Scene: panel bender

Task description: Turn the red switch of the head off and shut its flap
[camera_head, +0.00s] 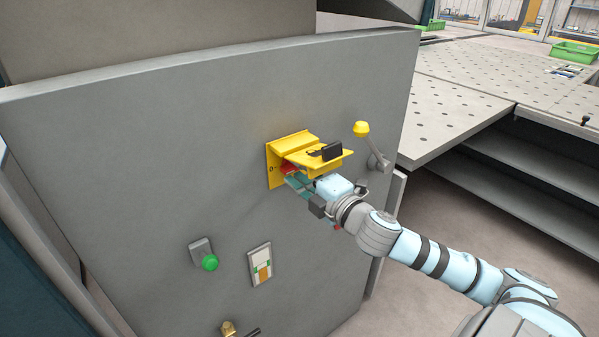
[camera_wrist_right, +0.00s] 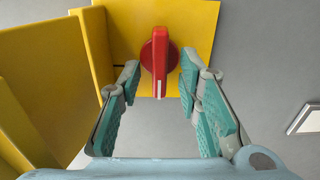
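The red switch (camera_wrist_right: 158,62) sits on a yellow plate (camera_wrist_right: 205,20) on the grey panel. In the right wrist view its grip bar stands upright, with a white mark at its lower end. The yellow flap (camera_head: 322,160) is raised and sticks out from the panel above the switch; it also shows at the left of the right wrist view (camera_wrist_right: 40,75). My right gripper (camera_wrist_right: 158,85) is open, its teal fingers on either side of the switch's lower part, with gaps visible. In the head view my right gripper (camera_head: 292,180) is under the flap, which partly hides the switch. My left gripper is out of view.
A lever with a yellow knob (camera_head: 361,129) is right of the flap. A green button (camera_head: 209,262), a small framed plate (camera_head: 260,264) and a brass part (camera_head: 229,328) are lower on the panel. A perforated table (camera_head: 450,95) stands at the right.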

